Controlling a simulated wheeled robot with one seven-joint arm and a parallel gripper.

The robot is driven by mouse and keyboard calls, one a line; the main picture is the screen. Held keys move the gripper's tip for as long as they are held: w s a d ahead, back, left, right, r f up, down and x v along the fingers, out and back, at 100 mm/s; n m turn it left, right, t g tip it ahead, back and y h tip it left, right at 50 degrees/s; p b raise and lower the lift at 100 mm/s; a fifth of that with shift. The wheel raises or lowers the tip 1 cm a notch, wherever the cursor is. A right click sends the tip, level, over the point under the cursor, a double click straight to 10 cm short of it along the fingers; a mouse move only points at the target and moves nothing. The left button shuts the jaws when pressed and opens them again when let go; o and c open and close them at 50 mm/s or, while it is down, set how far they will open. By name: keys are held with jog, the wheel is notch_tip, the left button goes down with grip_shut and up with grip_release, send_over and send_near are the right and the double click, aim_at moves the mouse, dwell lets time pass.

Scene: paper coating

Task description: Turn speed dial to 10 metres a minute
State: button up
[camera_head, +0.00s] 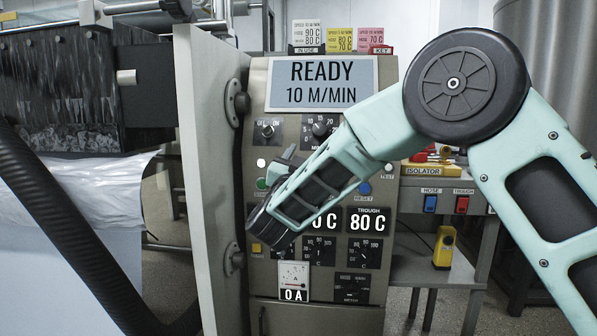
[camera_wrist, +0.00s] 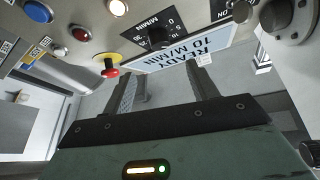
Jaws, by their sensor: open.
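The speed dial (camera_head: 320,128) is a dark knob on a black plate marked with numbers, on the grey control panel under the display. The display (camera_head: 322,83) reads "READY 10 M/MIN". The dial's pointer is too small to read. In the wrist view the dial (camera_wrist: 157,37) shows upside down, with the display (camera_wrist: 190,47) beside it. My gripper (camera_wrist: 166,82) is open and empty, its two fingers apart from the dial. In the head view my arm crosses the panel, with the gripper below and left of the dial, partly hidden by my wrist.
An open cabinet door (camera_head: 202,170) stands close left of the panel. A red and yellow stop button (camera_wrist: 107,66) sticks out near my fingers in the wrist view. An ON/OFF switch (camera_head: 267,130) sits left of the dial. A shelf with an isolator (camera_head: 430,165) stands right.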

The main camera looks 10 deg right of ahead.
jog(key=v, duration=0.6)
jog(key=shift+a, duration=0.1)
